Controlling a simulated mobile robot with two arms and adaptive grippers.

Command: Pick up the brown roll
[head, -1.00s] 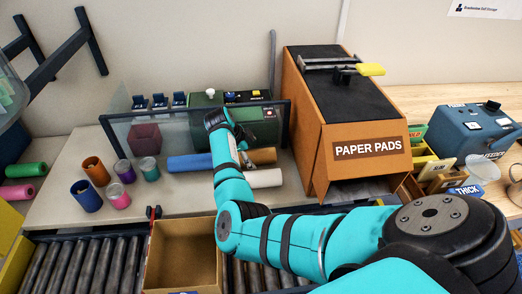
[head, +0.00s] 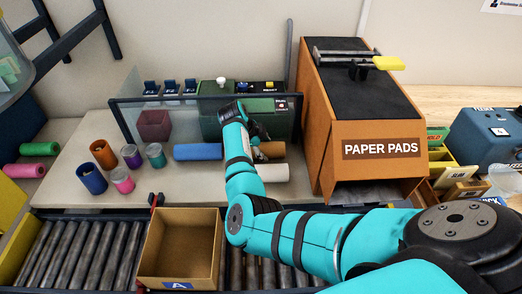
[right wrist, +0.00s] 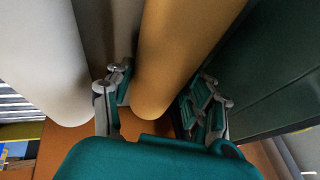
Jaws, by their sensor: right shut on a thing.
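The white roll (right wrist: 42,60) lies close along the left finger there. I cannot tell whether the brown roll is off the bench. My left gripper is not in view.
A green machine (head: 240,117) stands right behind the roll, with a clear panel at its left. The orange paper pads dispenser (head: 318,125) is close on the right. An open carton (head: 180,245) sits on the rollers in front. Several small cups and pots stand at left.

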